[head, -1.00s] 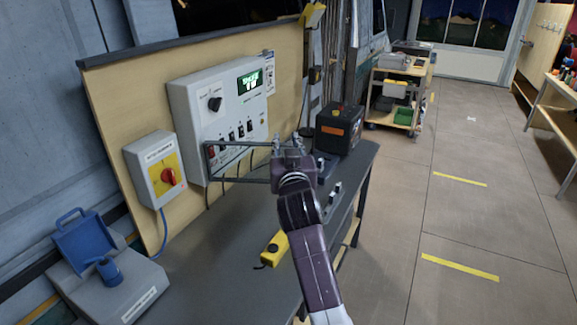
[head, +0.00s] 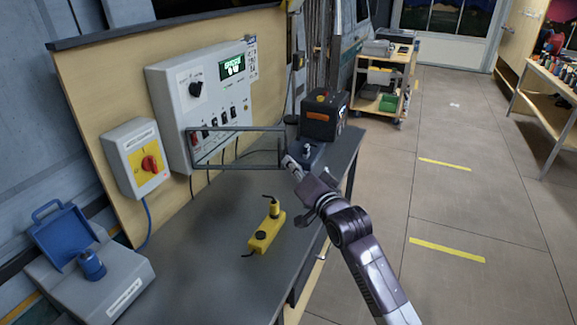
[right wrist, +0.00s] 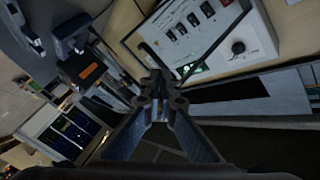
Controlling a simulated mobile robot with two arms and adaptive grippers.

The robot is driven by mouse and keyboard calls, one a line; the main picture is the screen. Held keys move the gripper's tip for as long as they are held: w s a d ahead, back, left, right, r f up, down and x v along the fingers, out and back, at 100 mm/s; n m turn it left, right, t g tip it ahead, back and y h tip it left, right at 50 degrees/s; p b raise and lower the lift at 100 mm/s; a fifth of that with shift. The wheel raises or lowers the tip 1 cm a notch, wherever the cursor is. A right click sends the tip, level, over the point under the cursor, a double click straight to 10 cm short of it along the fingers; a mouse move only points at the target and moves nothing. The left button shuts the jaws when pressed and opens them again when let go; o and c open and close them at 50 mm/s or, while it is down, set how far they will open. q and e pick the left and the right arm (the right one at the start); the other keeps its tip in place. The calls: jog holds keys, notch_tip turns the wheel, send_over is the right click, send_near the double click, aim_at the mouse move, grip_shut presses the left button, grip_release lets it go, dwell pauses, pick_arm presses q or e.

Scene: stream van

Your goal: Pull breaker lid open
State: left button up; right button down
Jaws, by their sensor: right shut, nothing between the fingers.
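The breaker lid (head: 237,129) is a thin framed clear cover on the front of the light grey control box (head: 172,120). It stands swung out from the box, over the bench, with the breaker switches (head: 225,117) behind it. My right gripper (head: 290,165) is shut and empty, right beside the lid's free outer edge. I cannot tell whether it touches the edge. In the right wrist view the shut fingertips (right wrist: 160,88) are in front of the lid's frame and the control box (right wrist: 225,30). My left gripper is out of view.
A yellow pendant (head: 264,237) lies on the dark bench (head: 200,245). A black box with orange marks (head: 323,117) stands behind my right gripper. A switch box with a red knob (head: 135,160) is left of the control box.

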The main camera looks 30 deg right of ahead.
jog(key=s+d+f+m+y+b, duration=0.2)
jog(key=s+d+f+m+y, duration=0.1)
jog(key=s+m, duration=0.25)
pick_arm(q)
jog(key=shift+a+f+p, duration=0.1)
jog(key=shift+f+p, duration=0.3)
jog(key=shift+p, duration=0.45)
pick_arm(e)
jog(key=w+a+m, duration=0.1)
jog(key=w, duration=0.9)
jog(key=shift+a+r+m+y, duration=0.15)
jog(key=shift+m+y, duration=0.15)
jog(key=shift+m, duration=0.05)
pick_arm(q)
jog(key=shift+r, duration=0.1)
pick_arm(e)
jog(key=shift+a, duration=0.15)
